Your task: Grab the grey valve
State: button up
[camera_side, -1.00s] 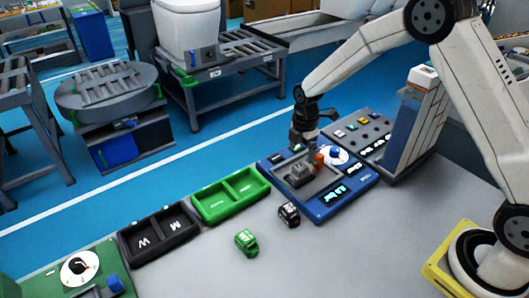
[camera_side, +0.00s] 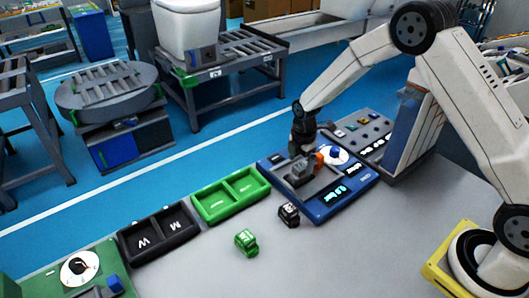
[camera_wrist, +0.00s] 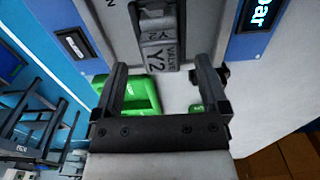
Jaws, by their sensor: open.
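The grey valve (camera_side: 300,172) sits in the blue-framed test panel (camera_side: 335,204). In the wrist view the grey valve (camera_wrist: 160,40) is a block marked Y2 at the top centre. My gripper (camera_wrist: 162,70) is open, its two fingers apart and nothing between them. The valve lies beyond the fingertips, roughly centred on the gap. In the side view my gripper (camera_side: 303,148) points down just above and behind the valve; I cannot tell if they touch. An orange part (camera_side: 319,160) stands just right of the valve.
A black valve (camera_side: 289,214) and a green valve (camera_side: 246,241) lie on the grey table (camera_side: 330,258). A green tray (camera_side: 232,210) and a black tray (camera_side: 160,255) stand left of the panel. A grey button box (camera_side: 362,128) adjoins its right.

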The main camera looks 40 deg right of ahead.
aim_at(300, 166)
jog(key=shift+f, duration=1.9)
grip_shut()
